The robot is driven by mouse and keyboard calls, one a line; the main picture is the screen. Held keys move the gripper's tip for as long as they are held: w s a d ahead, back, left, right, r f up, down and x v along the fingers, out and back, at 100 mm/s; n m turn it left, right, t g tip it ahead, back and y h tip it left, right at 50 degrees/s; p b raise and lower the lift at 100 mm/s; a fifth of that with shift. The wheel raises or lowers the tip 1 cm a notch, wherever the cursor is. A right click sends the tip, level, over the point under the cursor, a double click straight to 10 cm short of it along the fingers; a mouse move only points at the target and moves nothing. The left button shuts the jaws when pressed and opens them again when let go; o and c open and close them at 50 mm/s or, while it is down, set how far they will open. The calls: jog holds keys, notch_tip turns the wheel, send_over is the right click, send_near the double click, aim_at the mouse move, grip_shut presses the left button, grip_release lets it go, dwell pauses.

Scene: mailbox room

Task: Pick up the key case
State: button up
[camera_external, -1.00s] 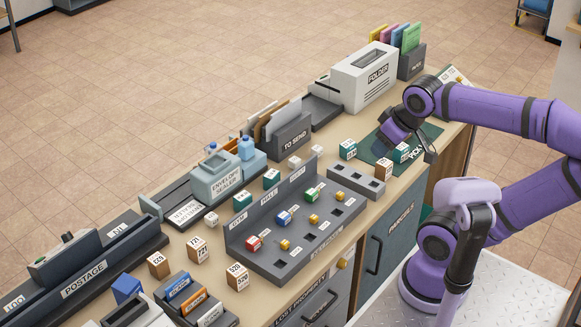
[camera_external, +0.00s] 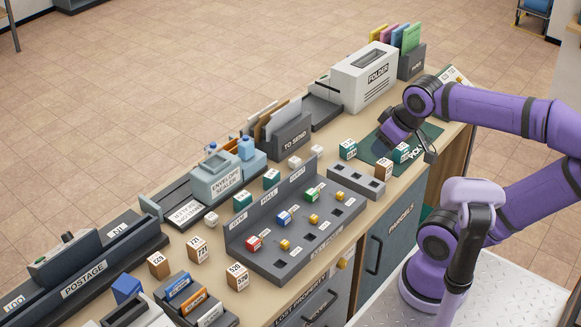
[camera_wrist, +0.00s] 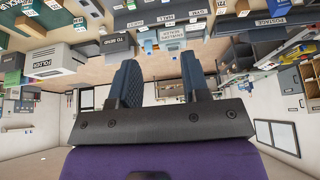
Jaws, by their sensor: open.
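I cannot single out a key case for certain in either view. In the outside view, a stepped grey rack (camera_external: 262,258) on the counter holds small red (camera_external: 253,243), blue (camera_external: 283,218) and green (camera_external: 312,195) boxes, with small yellow pieces in front of them. My gripper (camera_external: 386,147) is over the green mat at the right end of the counter, well to the right of the rack. In the wrist view, my gripper (camera_wrist: 160,78) has its two dark blue fingers apart, with nothing between them. The counter appears upside down beyond them.
Teal and white cubes stand near the mat (camera_external: 430,132), including a teal cube (camera_external: 348,149). A grey socket block (camera_external: 355,181) lies beside the rack.

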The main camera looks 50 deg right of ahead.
jog(key=shift+o, duration=0.2)
jog(key=o, duration=0.8)
jog(key=shift+c, duration=0.2)
